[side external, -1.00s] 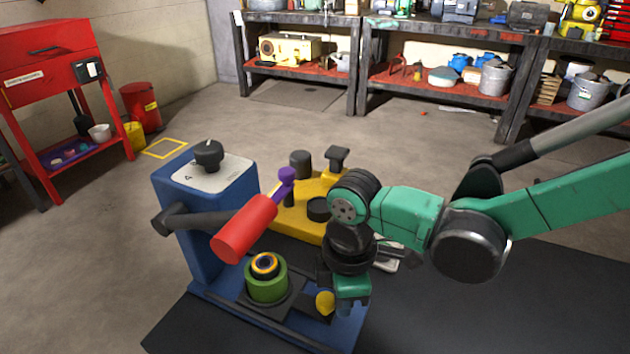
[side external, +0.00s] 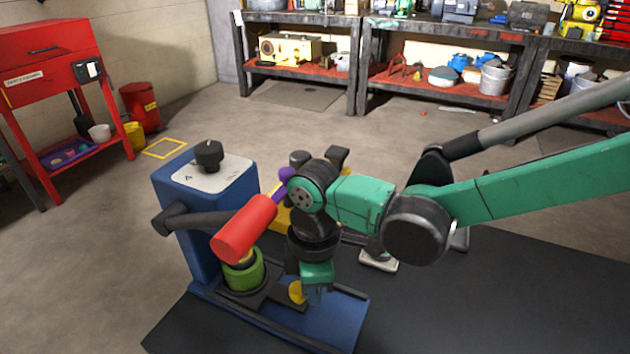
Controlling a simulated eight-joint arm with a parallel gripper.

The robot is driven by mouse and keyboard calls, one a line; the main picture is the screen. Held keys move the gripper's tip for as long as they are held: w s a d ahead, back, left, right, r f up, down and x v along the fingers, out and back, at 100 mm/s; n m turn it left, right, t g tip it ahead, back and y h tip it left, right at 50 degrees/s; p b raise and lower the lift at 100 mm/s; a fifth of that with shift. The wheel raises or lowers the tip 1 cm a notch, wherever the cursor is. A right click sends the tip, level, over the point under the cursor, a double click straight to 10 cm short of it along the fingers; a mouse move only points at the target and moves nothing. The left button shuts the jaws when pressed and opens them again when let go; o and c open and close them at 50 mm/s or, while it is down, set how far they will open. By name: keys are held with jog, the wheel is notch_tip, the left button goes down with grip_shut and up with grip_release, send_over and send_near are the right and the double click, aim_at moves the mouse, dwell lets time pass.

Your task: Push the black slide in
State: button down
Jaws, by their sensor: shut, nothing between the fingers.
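The black slide (side external: 268,295) lies on the blue base (side external: 338,318) of a blue press-like machine. A yellow knob (side external: 297,292) is at its right end. A green cylinder (side external: 243,276) stands on the slide near the blue column (side external: 186,238), beneath the red lever grip (side external: 245,228), which hides its top. My gripper (side external: 318,299) points down, shut and empty, just right of the yellow knob. It appears close to the knob; I cannot tell whether they touch.
A yellow block (side external: 283,217) with black fittings stands behind my wrist, mostly hidden. The red lever with its purple end (side external: 285,178) is close to my wrist. The dark mat (side external: 470,310) at right is mostly clear.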

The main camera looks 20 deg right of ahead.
jog(key=shift+w+a, duration=0.45)
jog(key=shift+w, duration=0.05)
jog(key=shift+s+d, duration=0.75)
notch_tip(320, 180, up, 6)
jog(key=s+d, duration=0.2)
dwell(0.3)
jog(key=d+r+m+t, duration=0.2)
jog(key=d+m+t, duration=0.1)
jog(key=d+m, duration=0.4)
jog(key=s+d+r+m+t, duration=0.1)
jog(key=d+m+t, duration=0.3)
jog(key=d+m, duration=0.4)
jog(key=d, duration=0.5)
jog(key=shift+s+d+r, duration=0.15)
jog(key=shift+d+r, duration=0.2)
